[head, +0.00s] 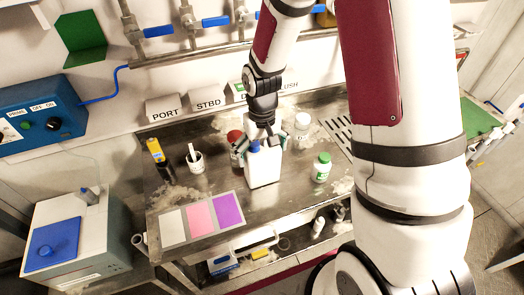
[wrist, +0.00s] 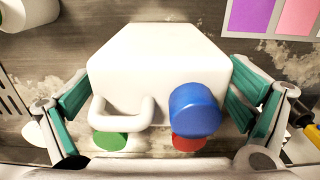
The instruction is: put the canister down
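The canister (head: 264,170) is a white jug with a blue screw cap and a moulded handle. It is upright at the middle of the metal bench in the head view, and it fills the middle of the wrist view (wrist: 160,60). My gripper (head: 259,143) is above and around its top. In the wrist view its teal-padded fingers (wrist: 160,98) lie against both sides of the canister, closed on it. Whether the canister's base touches the bench or hangs slightly above it, I cannot tell.
A mat with coloured panels (head: 201,218) lies front left.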

